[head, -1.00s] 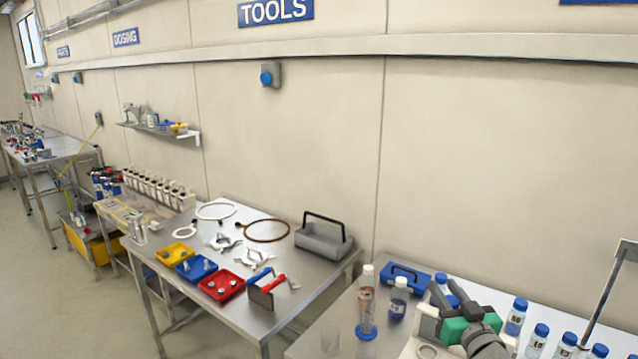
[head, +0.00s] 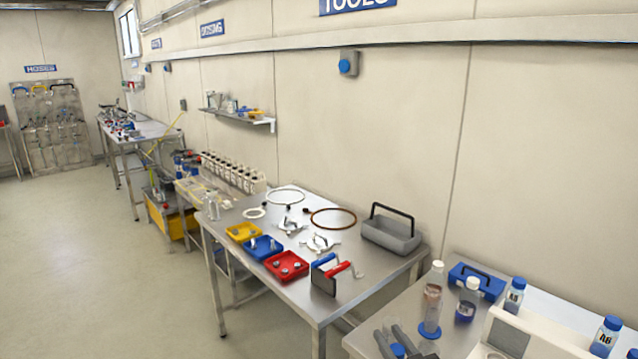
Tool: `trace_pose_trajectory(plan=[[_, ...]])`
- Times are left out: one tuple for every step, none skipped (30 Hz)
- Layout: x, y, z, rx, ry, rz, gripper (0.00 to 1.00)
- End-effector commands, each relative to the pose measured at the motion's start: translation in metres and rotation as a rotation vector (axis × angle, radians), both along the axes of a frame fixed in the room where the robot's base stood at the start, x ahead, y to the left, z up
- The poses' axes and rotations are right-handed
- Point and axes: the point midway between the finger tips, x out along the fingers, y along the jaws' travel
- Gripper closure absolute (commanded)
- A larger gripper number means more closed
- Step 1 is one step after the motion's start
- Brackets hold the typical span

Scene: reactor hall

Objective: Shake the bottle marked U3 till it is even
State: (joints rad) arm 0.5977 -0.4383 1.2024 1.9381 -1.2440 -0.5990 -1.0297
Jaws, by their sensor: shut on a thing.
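My gripper (head: 400,346) is at the bottom edge of the head view, low over the near bench, cut off by the frame. Its two grey fingers are shut on a blue-capped bottle, of which a blue cap (head: 397,350) shows between them. The bottle's body, label and contents are hidden, so I cannot read U3 on it or tell how even it is. Other blue-capped bottles stand to the right: one upright bottle (head: 514,296) with a dark label, and another labelled bottle (head: 604,338) near the right edge. Their marks are too small to read surely.
A white stand (head: 545,331) is to the right. The tools table (head: 345,298) stands left.

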Motion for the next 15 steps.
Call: trace_pose_trajectory(plan=[[0.000,0.000,-0.022,0.000,0.000,0.000,1.00],[0.000,0.000,-0.028,0.000,0.000,0.000,1.00],[0.000,0.000,-0.036,0.000,0.000,0.000,1.00],[0.000,0.000,-0.041,0.000,0.000,0.000,1.00],[0.000,0.000,-0.046,0.000,0.000,0.000,1.00],[0.000,0.000,-0.050,0.000,-0.001,0.000,1.00],[0.000,0.000,-0.053,0.000,-0.001,0.000,1.00],[0.000,0.000,-0.054,0.000,-0.001,0.000,1.00],[0.000,0.000,-0.053,-0.001,-0.001,0.000,1.00],[0.000,0.000,-0.050,-0.001,-0.001,0.000,1.00],[0.000,0.000,-0.045,-0.001,-0.003,0.000,1.00],[0.000,0.000,-0.038,-0.002,-0.003,0.000,1.00],[0.000,0.000,-0.031,-0.002,-0.003,0.000,1.00],[0.000,0.000,-0.025,-0.002,-0.004,0.000,1.00],[0.000,0.000,-0.016,-0.002,-0.004,0.001,1.00]])
